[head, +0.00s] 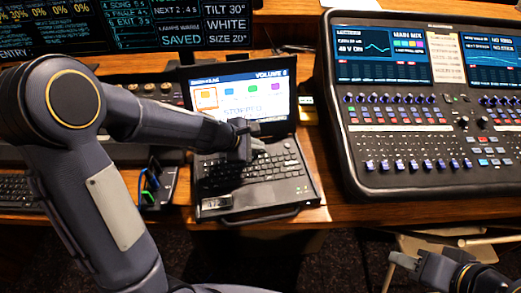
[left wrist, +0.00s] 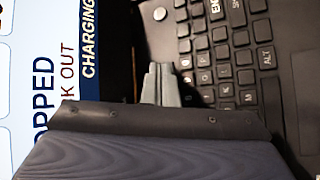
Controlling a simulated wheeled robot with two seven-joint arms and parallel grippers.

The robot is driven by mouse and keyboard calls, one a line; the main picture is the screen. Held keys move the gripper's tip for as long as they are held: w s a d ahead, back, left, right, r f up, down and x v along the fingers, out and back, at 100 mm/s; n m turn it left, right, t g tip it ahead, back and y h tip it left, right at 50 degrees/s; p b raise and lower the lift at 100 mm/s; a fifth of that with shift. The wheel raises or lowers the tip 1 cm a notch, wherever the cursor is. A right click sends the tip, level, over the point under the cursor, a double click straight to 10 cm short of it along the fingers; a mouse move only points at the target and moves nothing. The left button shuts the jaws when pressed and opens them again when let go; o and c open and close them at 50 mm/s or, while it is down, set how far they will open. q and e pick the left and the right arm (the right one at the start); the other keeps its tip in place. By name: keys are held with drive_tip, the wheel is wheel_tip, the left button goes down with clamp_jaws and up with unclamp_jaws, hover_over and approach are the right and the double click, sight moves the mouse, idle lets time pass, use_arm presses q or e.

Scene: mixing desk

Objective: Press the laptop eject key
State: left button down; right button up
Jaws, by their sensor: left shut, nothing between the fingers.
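The laptop (head: 297,190) sits open on the desk in the middle of the head view, its screen (head: 275,88) reading "STOPPED" and "VOLUME 8". My left gripper (head: 257,146) is shut and empty over the back part of the keyboard, near the hinge. In the left wrist view, the shut fingertips (left wrist: 160,75) are over the strip between the screen and the keys (left wrist: 240,55), beside the key block. I cannot tell whether they touch. I cannot pick out the eject key; my gripper hides some of the keys. My right gripper (head: 405,262) is at the lower right, away from the laptop.
A large mixing console (head: 425,185) stands close to the laptop's right. To its left are a small dark holder (head: 158,186) with coloured cables and another keyboard (head: 15,188). Monitors (head: 150,25) stand behind. The desk's front edge lies just before the laptop.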

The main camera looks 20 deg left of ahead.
sight(257, 152)
use_arm(q)
drive_tip(key=shift+r+p, duration=0.7)
drive_tip(key=shift+r, duration=0.05)
wheel_tip(257, 152, up, 5)
drive_tip(key=p, duration=0.4)
drive_tip(key=shift+p, duration=0.4)
idle(0.4)
